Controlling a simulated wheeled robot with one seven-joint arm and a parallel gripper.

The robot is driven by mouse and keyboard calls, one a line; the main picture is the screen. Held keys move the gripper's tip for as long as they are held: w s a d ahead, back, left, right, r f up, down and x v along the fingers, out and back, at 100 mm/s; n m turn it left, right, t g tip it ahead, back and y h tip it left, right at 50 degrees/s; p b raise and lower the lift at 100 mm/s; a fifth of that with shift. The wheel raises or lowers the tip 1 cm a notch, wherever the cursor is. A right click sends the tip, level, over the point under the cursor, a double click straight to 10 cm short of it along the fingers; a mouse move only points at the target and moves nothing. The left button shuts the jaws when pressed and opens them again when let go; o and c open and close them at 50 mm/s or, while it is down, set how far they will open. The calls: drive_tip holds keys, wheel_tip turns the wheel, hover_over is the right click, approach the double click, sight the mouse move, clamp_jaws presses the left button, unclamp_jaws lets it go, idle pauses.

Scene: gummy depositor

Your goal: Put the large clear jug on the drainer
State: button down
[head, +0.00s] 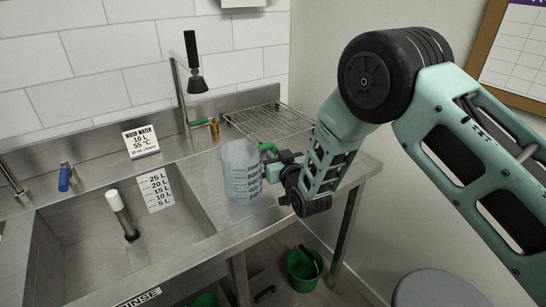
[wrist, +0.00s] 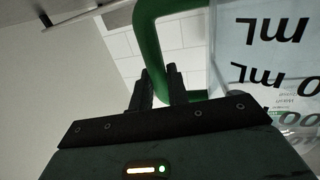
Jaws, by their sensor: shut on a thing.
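The large clear jug (head: 241,176) has dark volume marks and a green handle (head: 268,148). It appears upright at the right part of the steel sink unit, right of the basin; I cannot tell whether its base touches the steel. My gripper (head: 277,160) is at its right side, shut on the handle. In the wrist view the two dark fingers (wrist: 163,88) close around the green handle (wrist: 147,38), with the jug's marked wall (wrist: 265,60) to the right. The drainer, a wire rack (head: 270,121), lies behind the jug and looks empty.
The sink basin (head: 85,240) with a white-topped standpipe (head: 118,208) is to the left. A tap (head: 182,95) and a small brass-coloured cylinder (head: 214,126) stand near the rack's left side. A wash-water sign (head: 141,141) stands at the back. A green bucket (head: 304,268) is on the floor.

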drive_tip(key=shift+f, duration=1.05)
drive_tip(key=c, duration=1.4)
unclamp_jaws()
drive_tip(key=shift+o, duration=0.2)
